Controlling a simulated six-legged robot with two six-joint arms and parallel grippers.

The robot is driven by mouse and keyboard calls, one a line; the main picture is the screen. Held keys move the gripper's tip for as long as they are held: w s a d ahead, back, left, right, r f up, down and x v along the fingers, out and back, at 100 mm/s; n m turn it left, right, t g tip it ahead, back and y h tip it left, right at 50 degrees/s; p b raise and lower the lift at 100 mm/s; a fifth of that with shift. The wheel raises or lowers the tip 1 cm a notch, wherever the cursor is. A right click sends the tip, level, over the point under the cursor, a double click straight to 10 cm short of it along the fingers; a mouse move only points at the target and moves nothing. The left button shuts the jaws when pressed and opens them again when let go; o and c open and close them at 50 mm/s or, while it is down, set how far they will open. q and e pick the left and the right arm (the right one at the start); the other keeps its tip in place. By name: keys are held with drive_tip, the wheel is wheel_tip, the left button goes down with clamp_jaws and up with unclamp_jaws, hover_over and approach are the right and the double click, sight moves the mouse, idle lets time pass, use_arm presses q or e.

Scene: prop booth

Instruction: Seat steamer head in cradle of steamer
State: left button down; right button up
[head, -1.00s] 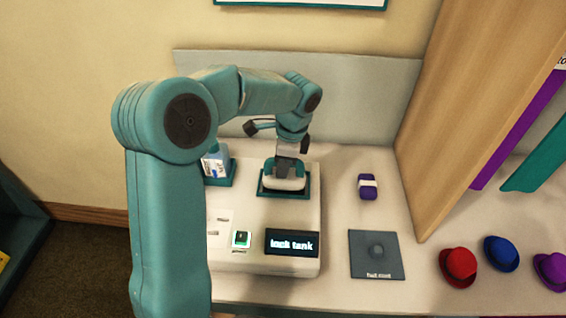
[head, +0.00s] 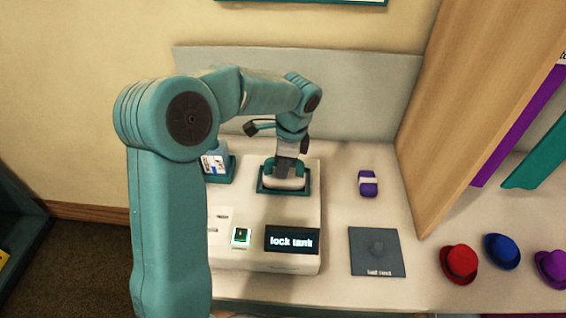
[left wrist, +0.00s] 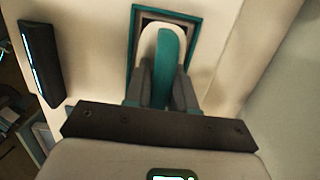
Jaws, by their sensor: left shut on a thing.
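The steamer (head: 300,215) is a wide pale box on the table, with a dark display reading "lock tank". Its cradle (head: 308,181) is a teal-rimmed recess at the back right of its top. My left gripper (head: 286,172) points down over the cradle, shut on the white and teal steamer head (head: 286,184). The head is within the rim in the head view. In the left wrist view the gripper (left wrist: 163,90) pinches the head (left wrist: 171,45) inside the teal frame of the cradle (left wrist: 133,45). The head's underside is hidden, so I cannot tell whether it rests on the bottom. My right gripper is out of view.
A blue and white box (head: 215,163) stands in a teal holder on the left, partly behind my arm. A purple banded bundle (head: 368,183) and a grey mat (head: 377,262) lie to the right. Several hats and a tall wooden panel (head: 480,100) bound the right side.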

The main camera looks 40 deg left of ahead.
use_arm(q)
drive_tip(key=c, duration=0.9)
unclamp_jaws()
drive_tip(key=shift+o, duration=0.2)
wheel_tip(320, 180, up, 16)
drive_tip(key=w+d+p, duration=0.1)
drive_tip(key=d+p, duration=0.1)
drive_tip(key=shift+w, duration=0.25)
drive_tip(key=shift+r, duration=0.1)
